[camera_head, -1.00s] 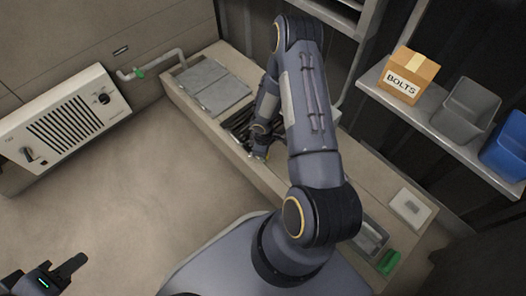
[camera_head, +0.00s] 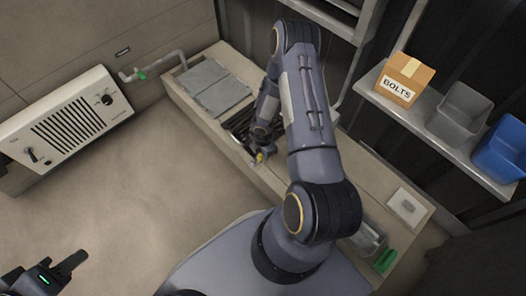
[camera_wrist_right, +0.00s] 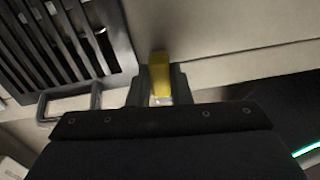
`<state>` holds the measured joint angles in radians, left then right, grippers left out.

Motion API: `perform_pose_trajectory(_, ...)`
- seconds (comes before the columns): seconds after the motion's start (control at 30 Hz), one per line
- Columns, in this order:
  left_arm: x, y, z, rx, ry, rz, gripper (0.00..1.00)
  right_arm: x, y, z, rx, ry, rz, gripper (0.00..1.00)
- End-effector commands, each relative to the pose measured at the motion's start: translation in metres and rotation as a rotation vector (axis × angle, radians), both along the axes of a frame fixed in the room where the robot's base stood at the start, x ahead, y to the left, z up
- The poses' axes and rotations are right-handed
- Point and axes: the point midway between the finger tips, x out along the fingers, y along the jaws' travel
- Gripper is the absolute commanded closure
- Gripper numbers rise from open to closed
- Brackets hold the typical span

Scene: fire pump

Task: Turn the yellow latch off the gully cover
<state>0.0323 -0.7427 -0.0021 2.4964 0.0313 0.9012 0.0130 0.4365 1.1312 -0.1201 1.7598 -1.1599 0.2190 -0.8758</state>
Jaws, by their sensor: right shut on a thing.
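The yellow latch (camera_wrist_right: 159,74) stands between the fingers of my right gripper (camera_wrist_right: 158,88) in the right wrist view, and the gripper is shut on it. In the head view the latch shows as a small yellow spot (camera_head: 260,157) at the right gripper (camera_head: 262,150). The dark slatted gully cover (camera_wrist_right: 70,35) is at upper left in the wrist view, just left of the latch. In the head view my right arm hides much of the cover (camera_head: 238,126). My left gripper (camera_head: 70,268) is at the lower left of the head view, away from the bench, with its jaw gap unclear.
Grey plates (camera_head: 212,88) lie on the ledge beyond the cover. A metal handle (camera_wrist_right: 68,101) is beside the cover. A shelf at right holds a bolts box (camera_head: 404,79), a grey bin (camera_head: 458,112) and a blue bin (camera_head: 503,148). A white heater (camera_head: 66,128) is on the left wall.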

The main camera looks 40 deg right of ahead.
Motion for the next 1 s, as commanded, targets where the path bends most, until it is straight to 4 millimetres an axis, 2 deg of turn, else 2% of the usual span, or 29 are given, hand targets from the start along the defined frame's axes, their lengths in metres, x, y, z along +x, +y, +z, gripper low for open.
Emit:
perform_pose_trajectory(0.33,0.0000,0.0000,0.0047,0.000,0.000,0.000,0.64,-0.0003,-0.0007,0.0002,-0.001,0.001,0.123,1.00)
perform_pose_trajectory(0.83,-0.0001,0.0000,0.0049,0.000,0.000,0.000,0.64,-0.0001,-0.0008,-0.0001,-0.001,0.000,0.143,1.00)
perform_pose_trajectory(0.87,0.0000,0.0000,0.0048,0.000,0.000,0.000,0.64,-0.0001,-0.0008,-0.0001,-0.001,0.000,0.143,0.80)
perform_pose_trajectory(1.0,0.0000,0.0000,0.0048,0.000,0.000,0.000,0.64,-0.0001,-0.0006,-0.0001,-0.001,0.000,0.142,0.62)
